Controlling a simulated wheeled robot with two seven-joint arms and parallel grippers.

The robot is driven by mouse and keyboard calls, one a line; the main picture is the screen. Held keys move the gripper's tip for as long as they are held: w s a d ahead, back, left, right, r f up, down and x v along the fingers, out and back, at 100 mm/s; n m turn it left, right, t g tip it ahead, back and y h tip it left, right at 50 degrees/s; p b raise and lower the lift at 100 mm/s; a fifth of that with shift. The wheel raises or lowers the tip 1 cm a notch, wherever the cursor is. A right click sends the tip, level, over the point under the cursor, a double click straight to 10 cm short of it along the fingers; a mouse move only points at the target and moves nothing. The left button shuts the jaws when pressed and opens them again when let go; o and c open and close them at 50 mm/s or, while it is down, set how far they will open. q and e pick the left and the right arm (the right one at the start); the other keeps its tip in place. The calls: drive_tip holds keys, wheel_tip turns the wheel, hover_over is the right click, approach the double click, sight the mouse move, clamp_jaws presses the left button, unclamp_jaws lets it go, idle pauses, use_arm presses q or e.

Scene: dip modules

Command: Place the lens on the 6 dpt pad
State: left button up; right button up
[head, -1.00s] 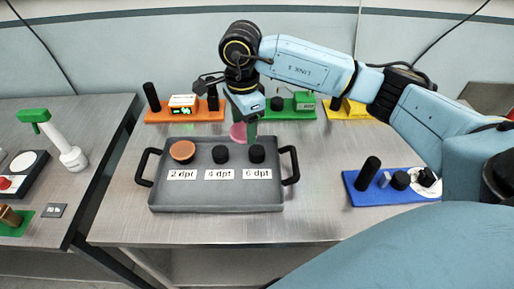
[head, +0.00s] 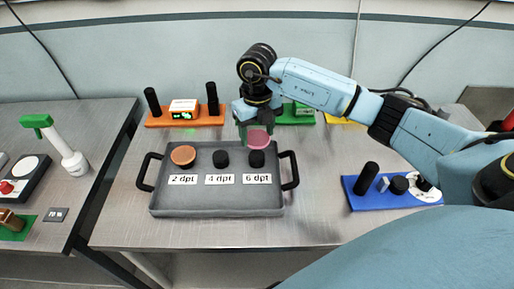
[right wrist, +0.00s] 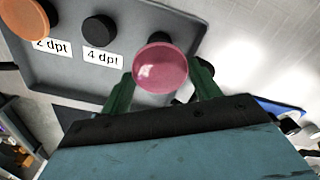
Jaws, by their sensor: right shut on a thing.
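A pink round lens (head: 258,139) is held in my right gripper (head: 257,130), above the back right part of the grey tray. In the right wrist view the lens (right wrist: 160,68) sits between the two green fingers (right wrist: 160,90). The black 6 dpt pad (head: 256,159) stands on the tray behind its white "6 dpt" label (head: 257,179). In the head view the lens is just above and behind this pad; the exact height gap is hard to tell. In the wrist view the lens mostly hides the pad. My left gripper is not in view.
The grey tray (head: 215,207) has two black handles. An orange lens (head: 183,155) rests on the 2 dpt place, and the 4 dpt pad (head: 220,158) is bare. Orange (head: 184,119) and green (head: 296,117) modules stand behind, a blue one (head: 398,198) at right.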

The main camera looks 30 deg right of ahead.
sight(257, 140)
drive_tip(key=shift+f, duration=2.85)
drive_tip(key=shift+f, duration=0.15)
drive_tip(key=o, duration=1)
wheel_tip(257, 140, up, 12)
drive_tip(key=shift+r, duration=0.2)
